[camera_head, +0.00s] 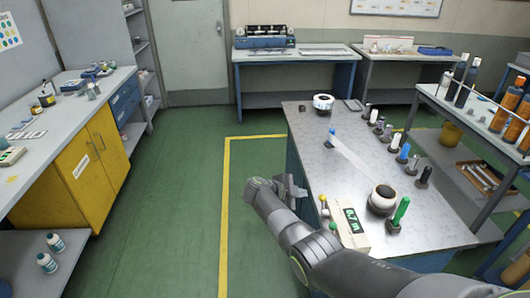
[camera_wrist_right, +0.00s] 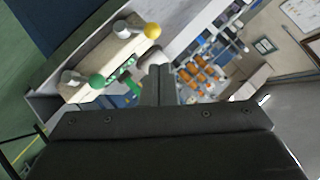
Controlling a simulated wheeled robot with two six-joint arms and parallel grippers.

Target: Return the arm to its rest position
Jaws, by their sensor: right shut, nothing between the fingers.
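My right arm (camera_head: 325,255) comes in from the lower right in the head view and reaches left along the near edge of the steel table. Its gripper (camera_head: 291,190) is beside the table's left edge, touching nothing that I can see. In the right wrist view the two dark fingers (camera_wrist_right: 158,84) are together with nothing between them. My left gripper is not in view.
The steel table (camera_head: 310,125) carries a box with green lettering (camera_head: 352,228), a dark-and-white roll (camera_head: 382,198), a green spool (camera_head: 401,211) and several small spools. A yellow cabinet (camera_head: 85,165) stands left. Green floor (camera_head: 180,200) between is clear.

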